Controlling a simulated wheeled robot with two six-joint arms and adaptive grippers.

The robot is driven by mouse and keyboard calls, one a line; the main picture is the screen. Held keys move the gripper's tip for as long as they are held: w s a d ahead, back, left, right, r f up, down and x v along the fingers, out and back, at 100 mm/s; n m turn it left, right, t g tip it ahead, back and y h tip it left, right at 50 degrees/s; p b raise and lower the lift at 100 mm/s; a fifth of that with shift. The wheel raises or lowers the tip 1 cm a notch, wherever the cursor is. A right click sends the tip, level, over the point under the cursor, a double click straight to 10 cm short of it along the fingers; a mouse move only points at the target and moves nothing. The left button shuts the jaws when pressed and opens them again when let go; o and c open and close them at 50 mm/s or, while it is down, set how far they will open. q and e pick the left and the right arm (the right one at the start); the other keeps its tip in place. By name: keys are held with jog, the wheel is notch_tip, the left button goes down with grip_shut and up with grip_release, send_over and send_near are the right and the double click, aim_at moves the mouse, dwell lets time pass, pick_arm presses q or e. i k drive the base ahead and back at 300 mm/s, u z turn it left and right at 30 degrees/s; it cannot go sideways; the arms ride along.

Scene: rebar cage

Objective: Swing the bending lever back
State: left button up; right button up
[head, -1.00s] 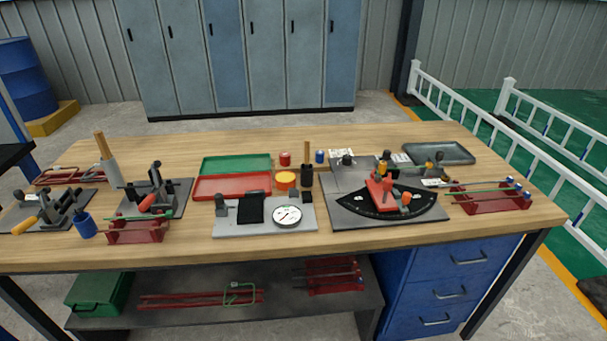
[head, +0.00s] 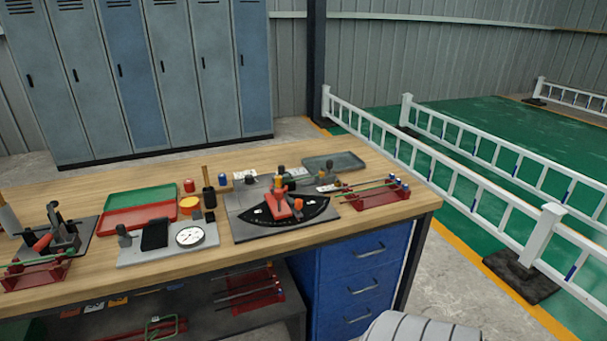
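The bending station stands on the right part of the workbench, on a grey plate (head: 243,227). It has a black fan-shaped scale (head: 318,210) with white marks. Dark and yellow-topped posts stand behind the lever. The lever's exact angle is too small to read. Neither of my grippers is in view.
A red rack with rods (head: 378,195) stands right of the station, and a grey tray (head: 333,162) behind. A dial gauge (head: 190,236), a red tray (head: 140,217) and a green tray (head: 137,199) lie left. The bench's front edge is clear. White railings (head: 470,165) run at right.

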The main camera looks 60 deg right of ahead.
aim_at(279, 207)
jog(key=u, duration=0.1)
jog(key=k, duration=0.3)
jog(key=z, duration=0.85)
